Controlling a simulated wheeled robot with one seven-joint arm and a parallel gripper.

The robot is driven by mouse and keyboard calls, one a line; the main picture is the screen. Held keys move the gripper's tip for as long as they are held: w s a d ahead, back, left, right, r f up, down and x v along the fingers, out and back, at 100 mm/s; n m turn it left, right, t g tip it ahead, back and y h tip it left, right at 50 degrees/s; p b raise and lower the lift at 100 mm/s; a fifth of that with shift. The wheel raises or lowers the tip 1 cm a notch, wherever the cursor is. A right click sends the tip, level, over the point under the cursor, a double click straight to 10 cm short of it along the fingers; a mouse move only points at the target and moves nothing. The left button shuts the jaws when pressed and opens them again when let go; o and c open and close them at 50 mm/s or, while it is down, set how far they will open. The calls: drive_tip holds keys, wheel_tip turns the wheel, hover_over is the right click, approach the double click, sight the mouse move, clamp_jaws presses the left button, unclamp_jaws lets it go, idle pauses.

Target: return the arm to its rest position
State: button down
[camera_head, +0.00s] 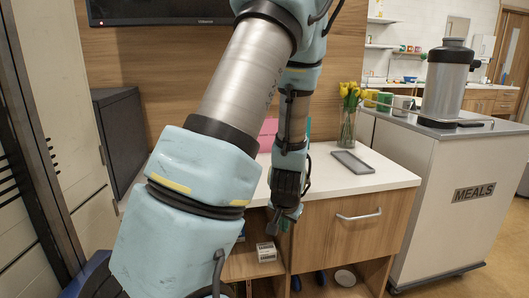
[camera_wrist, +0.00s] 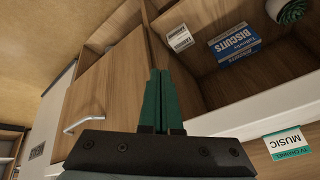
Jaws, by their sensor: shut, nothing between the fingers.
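My arm (camera_head: 245,85) is bent and fills the middle of the head view, with its forearm hanging down in front of the bedside cabinet (camera_head: 330,240). My gripper (camera_head: 283,222) points down before the cabinet's front edge, beside the drawer and above the open shelf. In the wrist view the two green fingers (camera_wrist: 158,98) are together with nothing between them. The upper arm hides part of the cabinet top and whatever is behind it.
A drawer handle (camera_head: 358,216) juts out right of my gripper. On the cabinet top are a grey tray (camera_head: 352,162) and a vase of yellow flowers (camera_head: 347,128). A meals trolley (camera_head: 450,200) stands right. The shelf holds a white box (camera_head: 266,252) and a biscuits box (camera_wrist: 234,45).

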drive_tip(key=s+a+r+n+g, duration=0.4)
drive_tip(key=s+a+r+n, duration=0.1)
drive_tip(key=s+a+r, duration=0.6)
wheel_tip(320, 180, up, 13)
drive_tip(key=a+p, duration=0.1)
drive_tip(key=p, duration=1.2)
drive_tip(key=shift+f, duration=0.15)
drive_tip(key=shift+s+a, duration=0.1)
